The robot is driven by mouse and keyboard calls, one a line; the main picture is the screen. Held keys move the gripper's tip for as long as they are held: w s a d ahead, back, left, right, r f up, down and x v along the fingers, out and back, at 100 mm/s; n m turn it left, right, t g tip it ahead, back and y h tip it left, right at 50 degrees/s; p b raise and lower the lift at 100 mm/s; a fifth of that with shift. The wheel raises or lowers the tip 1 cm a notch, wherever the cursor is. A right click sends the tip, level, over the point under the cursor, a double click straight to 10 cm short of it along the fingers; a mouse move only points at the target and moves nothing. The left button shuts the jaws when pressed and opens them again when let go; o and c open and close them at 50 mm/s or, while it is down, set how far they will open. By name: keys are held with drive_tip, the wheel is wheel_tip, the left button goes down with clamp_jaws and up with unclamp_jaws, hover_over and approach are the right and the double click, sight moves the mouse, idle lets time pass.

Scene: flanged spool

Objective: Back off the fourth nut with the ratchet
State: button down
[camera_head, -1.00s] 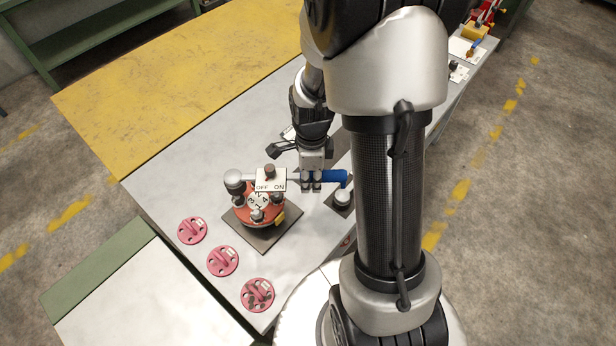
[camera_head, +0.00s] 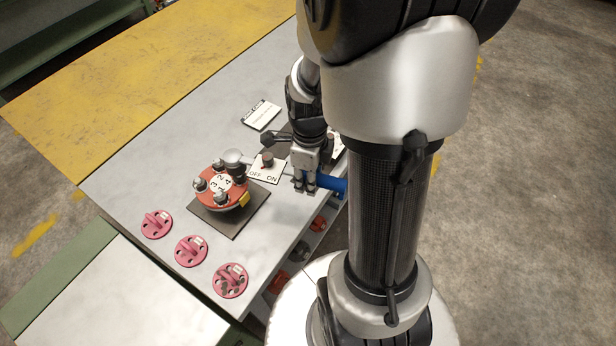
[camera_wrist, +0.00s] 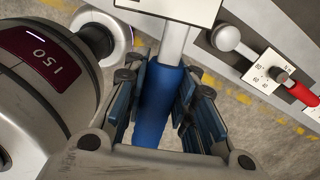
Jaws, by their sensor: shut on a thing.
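The ratchet has a blue handle (camera_head: 331,186), a pale shaft, a round grey head (camera_head: 233,157) and a white OFF/ON plate (camera_head: 265,169) with a brown knob. My gripper (camera_head: 304,184) is shut on the handle; the wrist view shows both fingers beside the blue grip (camera_wrist: 156,105). The red flanged spool (camera_head: 208,201) stands on a dark square plate (camera_head: 256,197).
Three pink flanged parts (camera_head: 190,250) lie along the near left of the grey bench (camera_head: 130,180). A white card (camera_head: 261,115) lies farther back. Shelves with red items (camera_head: 318,223) show under the bench edge. The bench left of the spool is clear.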

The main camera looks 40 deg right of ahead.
idle(0.7)
drive_tip(key=shift+f+b, duration=1.9)
drive_tip(key=shift+f, duration=0.45)
drive_tip(key=w+d+n, duration=0.2)
drive_tip(key=d, duration=0.1)
drive_tip(key=shift+w+d, duration=0.1)
drive_tip(key=shift+w, duration=0.15)
drive_tip(key=w+d+n, duration=0.1)
drive_tip(key=w+d+n+p, duration=0.1)
drive_tip(key=w, duration=0.1)
drive_tip(key=shift+d+n, duration=0.25)
drive_tip(key=shift+n, duration=0.15)
drive_tip(key=shift+w, duration=0.1)
